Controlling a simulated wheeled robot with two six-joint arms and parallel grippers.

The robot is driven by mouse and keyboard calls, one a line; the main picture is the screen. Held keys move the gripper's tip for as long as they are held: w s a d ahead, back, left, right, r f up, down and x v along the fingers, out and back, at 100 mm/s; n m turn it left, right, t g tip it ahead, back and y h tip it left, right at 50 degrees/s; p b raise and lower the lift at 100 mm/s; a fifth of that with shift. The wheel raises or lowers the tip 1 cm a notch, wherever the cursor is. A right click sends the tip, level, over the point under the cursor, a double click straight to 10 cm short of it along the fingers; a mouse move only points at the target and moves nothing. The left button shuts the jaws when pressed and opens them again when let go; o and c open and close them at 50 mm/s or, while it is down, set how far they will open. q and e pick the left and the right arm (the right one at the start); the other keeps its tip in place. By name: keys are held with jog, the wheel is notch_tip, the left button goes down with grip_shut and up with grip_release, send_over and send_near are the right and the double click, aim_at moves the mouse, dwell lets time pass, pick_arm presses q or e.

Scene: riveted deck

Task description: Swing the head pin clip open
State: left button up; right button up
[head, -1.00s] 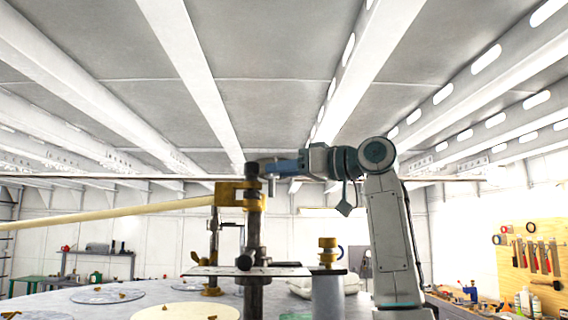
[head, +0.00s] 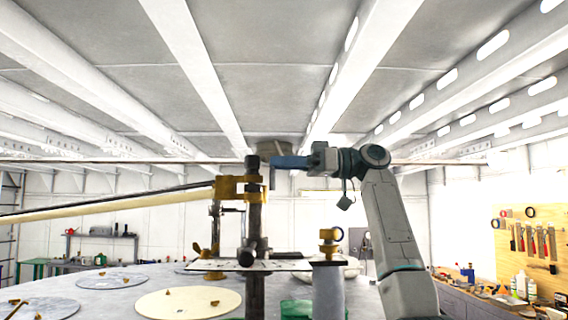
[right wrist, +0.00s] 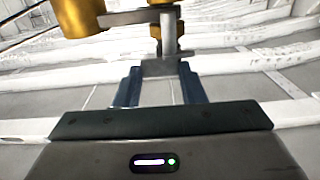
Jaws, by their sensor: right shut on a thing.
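My right gripper (head: 276,163) reaches in from the right, beside the top of a dark upright post (head: 254,215). A yellow bracket (head: 238,187) is fixed to the post just below it. In the right wrist view my blue fingers (right wrist: 160,88) are shut on a small grey metal tab, which looks like the head pin clip (right wrist: 164,68). The tab sits at the end of a grey pin (right wrist: 168,35), near a yellow part (right wrist: 78,18). In the head view the clip is too small to make out clearly. My left gripper is not in view.
A long cream tube (head: 110,209) runs left from the bracket, with a dark rod above it. A round table (head: 130,290) below carries flat discs. A grey cylinder with a yellow fitting (head: 329,240) stands right of the post. A tool board (head: 528,240) hangs far right.

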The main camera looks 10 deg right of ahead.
jog(key=o, duration=1)
jog(key=shift+d, duration=0.1)
jog(key=d+b, duration=0.1)
jog(key=d, duration=0.2)
jog(key=s+d+b, duration=0.1)
jog(key=d, duration=0.3)
jog(key=s+d+b, duration=0.1)
jog(key=d, duration=0.2)
jog(key=shift+d, duration=0.25)
